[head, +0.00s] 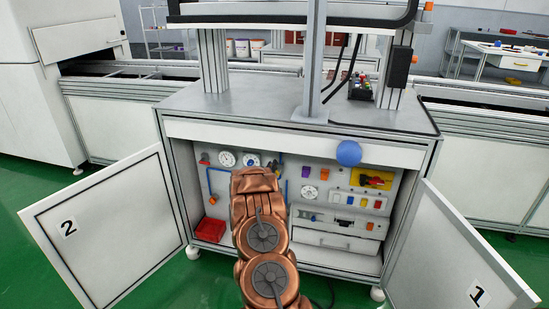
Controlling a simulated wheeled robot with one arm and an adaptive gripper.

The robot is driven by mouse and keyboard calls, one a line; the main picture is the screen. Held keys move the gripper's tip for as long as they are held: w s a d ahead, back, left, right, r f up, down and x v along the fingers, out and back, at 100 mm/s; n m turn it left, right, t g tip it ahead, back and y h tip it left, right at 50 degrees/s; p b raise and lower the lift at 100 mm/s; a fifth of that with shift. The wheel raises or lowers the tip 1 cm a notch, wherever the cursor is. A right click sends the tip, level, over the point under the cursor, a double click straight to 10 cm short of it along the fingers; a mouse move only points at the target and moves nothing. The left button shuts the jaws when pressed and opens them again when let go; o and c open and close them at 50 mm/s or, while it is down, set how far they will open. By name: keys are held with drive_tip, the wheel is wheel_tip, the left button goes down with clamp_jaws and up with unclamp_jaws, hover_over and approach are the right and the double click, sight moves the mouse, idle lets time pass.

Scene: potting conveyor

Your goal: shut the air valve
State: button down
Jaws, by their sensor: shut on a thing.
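The open cabinet (290,130) holds a panel with gauges, blue tubing and small coloured fittings. A red fitting (204,159) sits at the panel's upper left beside a white gauge (227,159); I cannot tell for sure whether it is the air valve. A second gauge (252,159) is just right of that one. My copper-coloured arm reaches into the cabinet front and covers the panel's left-centre part. My gripper is hidden behind the arm, so its fingers and what they touch do not show.
The left door (105,235), marked 2, and right door (455,255), marked 1, stand open. A red bin (210,230) is at lower left inside, a white drawer (335,243) at right. Green floor is clear.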

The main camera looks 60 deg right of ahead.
drive_tip(key=n+p, duration=0.1)
drive_tip(key=w+n+p, duration=0.1)
drive_tip(key=p, duration=0.1)
drive_tip(key=shift+a+f+n, duration=0.1)
drive_tip(key=shift+a+n, duration=0.05)
drive_tip(key=shift+n, duration=0.25)
drive_tip(key=shift+w+a+f+n+p, duration=0.15)
drive_tip(key=shift+f+n+p, duration=0.6)
drive_tip(key=shift+n, duration=0.7)
drive_tip(key=shift+w+f+n+p, duration=0.2)
drive_tip(key=shift+f+n+p, duration=0.3)
drive_tip(key=shift+n+p, duration=0.75)
drive_tip(key=shift+w+a+f+n+p, duration=0.15)
drive_tip(key=shift+f+n+p, duration=0.55)
drive_tip(key=shift+n, duration=0.9)
drive_tip(key=shift+d, duration=0.1)
drive_tip(key=c, duration=1.1)
unclamp_jaws()
drive_tip(key=shift+c, duration=0.2)
